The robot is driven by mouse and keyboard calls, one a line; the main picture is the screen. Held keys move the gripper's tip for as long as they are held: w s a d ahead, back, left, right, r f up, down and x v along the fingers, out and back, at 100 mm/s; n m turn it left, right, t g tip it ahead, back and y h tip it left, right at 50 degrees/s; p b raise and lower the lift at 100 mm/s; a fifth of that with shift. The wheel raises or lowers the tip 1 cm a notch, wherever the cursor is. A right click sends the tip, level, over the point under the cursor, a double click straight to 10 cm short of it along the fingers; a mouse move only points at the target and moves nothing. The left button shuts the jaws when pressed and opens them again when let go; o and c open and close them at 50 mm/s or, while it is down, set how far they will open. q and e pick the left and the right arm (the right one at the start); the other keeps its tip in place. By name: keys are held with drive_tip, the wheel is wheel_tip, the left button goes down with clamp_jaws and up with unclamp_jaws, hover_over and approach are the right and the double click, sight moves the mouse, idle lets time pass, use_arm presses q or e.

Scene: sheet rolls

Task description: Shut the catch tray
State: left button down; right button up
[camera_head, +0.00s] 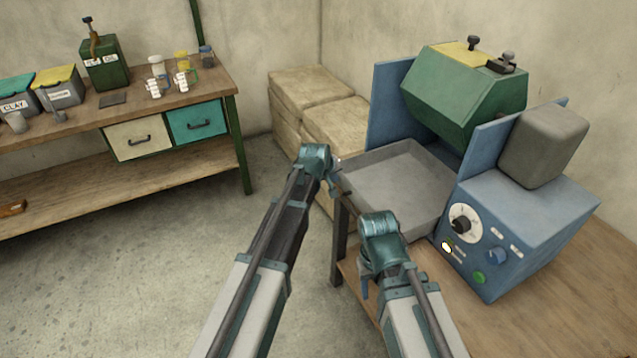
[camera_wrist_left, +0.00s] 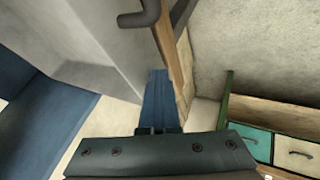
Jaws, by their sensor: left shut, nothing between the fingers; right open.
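The catch tray (camera_head: 392,182) is a shallow grey metal tray. It sticks out from the front of the sheet roller machine, between its two blue side plates, and looks empty. In the left wrist view its grey wall (camera_wrist_left: 85,35) is at upper left, with a dark curved bar (camera_wrist_left: 148,14), apparently its handle, at the top edge. My left gripper (camera_head: 338,180) is at the tray's near left edge; in the wrist view its fingertips (camera_wrist_left: 159,130) are together and empty. I cannot tell whether it touches the tray. My right gripper (camera_head: 364,290) is lower, near the table's front edge, its fingers mostly hidden.
The machine has a green hopper (camera_head: 465,95) and a blue control box (camera_head: 510,235) with dials. It stands on a wooden table (camera_head: 540,300). Stacked pale blocks (camera_head: 310,95) stand behind the tray's left side. A workbench (camera_head: 130,105) is at left; the floor between is clear.

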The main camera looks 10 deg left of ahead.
use_arm(q)
hover_over(362, 180)
drive_tip(key=w+d, duration=0.3)
drive_tip(key=shift+d, duration=0.15)
drive_tip(key=shift+w+d, duration=0.15)
drive_tip(key=shift+d, duration=0.1)
drive_tip(key=shift+r, duration=0.1)
drive_tip(key=shift+s+a, duration=0.35)
drive_tip(key=shift+a, duration=0.05)
drive_tip(key=s+a, duration=0.1)
drive_tip(key=s+a+r+p, duration=0.1)
drive_tip(key=a, duration=0.1)
drive_tip(key=shift+s, duration=0.3)
drive_tip(key=p+v, duration=0.7)
drive_tip(key=v, duration=0.1)
drive_tip(key=shift+s+r, duration=0.2)
